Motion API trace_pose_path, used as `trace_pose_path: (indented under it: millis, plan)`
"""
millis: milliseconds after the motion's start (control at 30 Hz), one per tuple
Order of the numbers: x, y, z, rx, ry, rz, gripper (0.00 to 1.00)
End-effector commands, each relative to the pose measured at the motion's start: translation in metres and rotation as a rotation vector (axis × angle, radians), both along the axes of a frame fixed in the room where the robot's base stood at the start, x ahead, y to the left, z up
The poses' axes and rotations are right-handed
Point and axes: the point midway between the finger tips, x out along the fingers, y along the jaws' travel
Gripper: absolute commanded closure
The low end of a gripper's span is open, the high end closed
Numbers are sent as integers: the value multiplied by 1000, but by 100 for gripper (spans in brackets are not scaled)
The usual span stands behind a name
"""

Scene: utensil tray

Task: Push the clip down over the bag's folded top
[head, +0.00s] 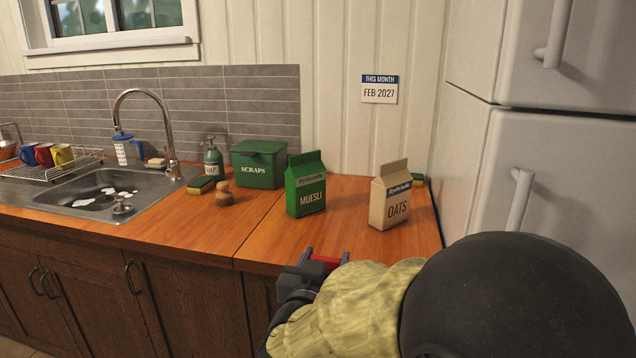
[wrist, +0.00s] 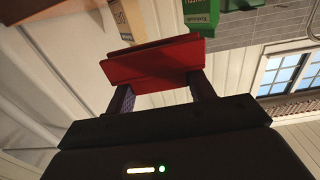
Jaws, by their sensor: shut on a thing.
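A green MUESLI bag (head: 306,190) and a beige OATS bag (head: 391,198) stand upright on the wooden counter, their narrow tops pointing up. No clip shows on either top. My gripper (head: 326,258) is shut on a red clip (wrist: 152,66), in front of the counter's front edge and nearer to me than both bags. In the wrist view, the clip spans the two fingers, and the OATS bag (wrist: 130,20) and MUESLI bag (wrist: 198,15) show beyond it, partly cut off. My arm covers part of the counter front.
A green SCRAPS bin (head: 259,166) stands behind and left of the MUESLI bag. Soap, a sponge and small brown items sit by the sink (head: 92,193). The fridge (head: 540,150) bounds the right side. A FEB 2027 sign (head: 379,94) hangs on the wall. Counter between the bags is clear.

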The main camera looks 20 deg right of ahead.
Motion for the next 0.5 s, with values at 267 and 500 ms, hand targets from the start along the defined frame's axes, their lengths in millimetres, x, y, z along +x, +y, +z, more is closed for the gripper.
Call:
trace_pose_path:
  millis: [267, 500]
  plan:
    - [40, 24, -42, -8, 8, 16, 68]
    - [72, 44, -97, -7, 10, 66, 68]
